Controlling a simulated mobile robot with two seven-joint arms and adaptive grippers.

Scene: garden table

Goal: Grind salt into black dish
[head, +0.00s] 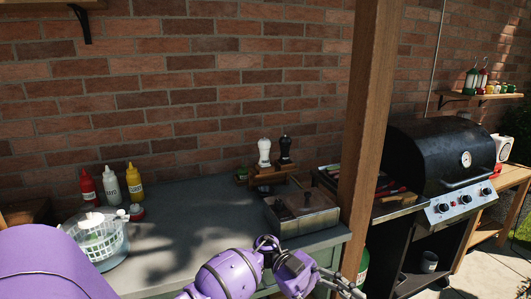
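A white mill (264,152) and a black mill (285,149) stand upright side by side on a small wooden stand (272,174) at the back of the counter, by the brick wall. I cannot read which one holds salt. No black dish can be clearly made out. A purple arm of mine crosses the bottom middle, and its gripper (342,284) reaches right, below the counter's front edge and away from the mills. It seems to come in from the left, so I take it as my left gripper. Its finger opening is unclear. My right gripper is not in view.
A metal box (302,212) with dark contents sits at the counter's front right, beside a wooden post (368,130). Red, white and yellow bottles (111,186) and a white basket (98,236) are at left. The middle counter (190,215) is clear. A grill (440,160) stands right.

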